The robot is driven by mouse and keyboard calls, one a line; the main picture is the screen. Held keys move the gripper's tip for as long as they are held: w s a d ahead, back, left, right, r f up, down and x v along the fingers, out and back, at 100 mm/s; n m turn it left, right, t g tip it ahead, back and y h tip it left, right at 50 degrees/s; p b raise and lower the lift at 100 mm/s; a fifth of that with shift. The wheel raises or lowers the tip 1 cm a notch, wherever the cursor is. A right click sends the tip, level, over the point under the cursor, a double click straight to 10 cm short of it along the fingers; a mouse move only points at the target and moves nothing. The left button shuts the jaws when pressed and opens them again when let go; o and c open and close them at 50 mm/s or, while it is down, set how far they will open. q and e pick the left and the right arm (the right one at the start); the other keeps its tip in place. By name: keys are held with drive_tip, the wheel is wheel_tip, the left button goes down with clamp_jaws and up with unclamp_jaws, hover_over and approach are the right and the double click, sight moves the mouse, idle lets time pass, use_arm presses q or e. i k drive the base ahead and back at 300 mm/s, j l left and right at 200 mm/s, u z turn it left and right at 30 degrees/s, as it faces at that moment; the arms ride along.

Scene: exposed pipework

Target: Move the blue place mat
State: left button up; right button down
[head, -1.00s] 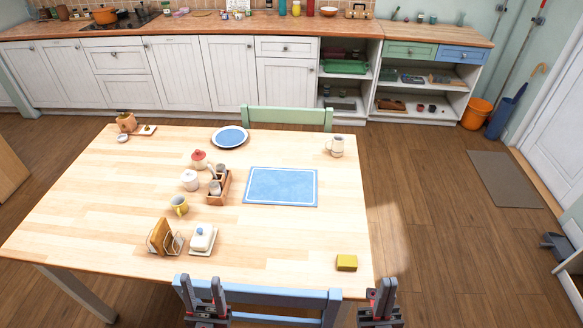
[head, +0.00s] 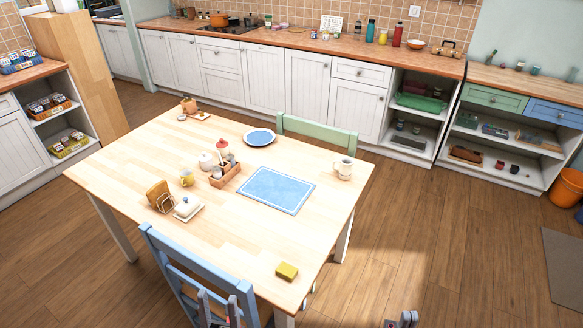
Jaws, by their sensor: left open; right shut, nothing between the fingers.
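The blue place mat (head: 276,189), with a white line near its edge, lies flat on the wooden table (head: 235,247), right of the table's middle. My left gripper (head: 218,309) shows at the bottom edge, by the blue chair, with its fingers apart and nothing between them. My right gripper (head: 402,320) is only partly in view at the bottom edge, right of the table, shut and empty. Both are well apart from the mat, on the near side of the table.
A blue chair (head: 197,262) stands at the near side, a green chair (head: 318,127) at the far side. Near the mat are a wooden caddy (head: 226,175), a plate (head: 259,137) and a jug (head: 344,168). A yellow sponge (head: 286,271) lies at the near right corner.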

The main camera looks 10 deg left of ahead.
sight(286, 193)
drive_tip(key=i+l+u, duration=0.2)
drive_tip(key=l, duration=0.3)
drive_tip(key=i+l+u, duration=0.2)
drive_tip(key=l, duration=0.3)
drive_tip(key=l+u, duration=0.2)
drive_tip(key=l, duration=0.35)
drive_tip(key=i+l+u, duration=0.15)
drive_tip(key=l, duration=0.4)
drive_tip(key=i+l+u, duration=0.1)
drive_tip(key=i, duration=0.4)
drive_tip(key=i+l+u, duration=0.15)
drive_tip(key=i+l, duration=0.15)
drive_tip(key=i, duration=0.2)
drive_tip(key=i+l+u, duration=0.1)
drive_tip(key=i+l, duration=0.2)
drive_tip(key=i, duration=0.2)
